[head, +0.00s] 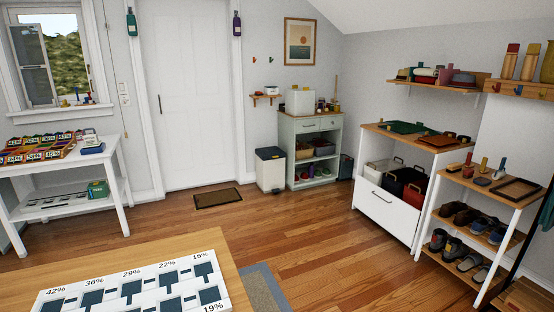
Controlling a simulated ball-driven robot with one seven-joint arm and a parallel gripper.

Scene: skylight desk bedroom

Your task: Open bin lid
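The bin (271,172) is a white pedal-type bin standing on the wood floor, between the white door and the pale green cabinet. Its dark lid (270,153) lies flat on top and looks closed. The bin is across the room from me, near the middle of the head view. What is inside it is hidden. My gripper and arm do not show in the head view.
A wooden table (220,246) with a white percentage board (135,289) fills the near left. A white side table (118,160) stands at left. White shelving (388,228) and a shoe rack (468,238) line the right. A doormat (217,197) lies by the door. Central floor is clear.

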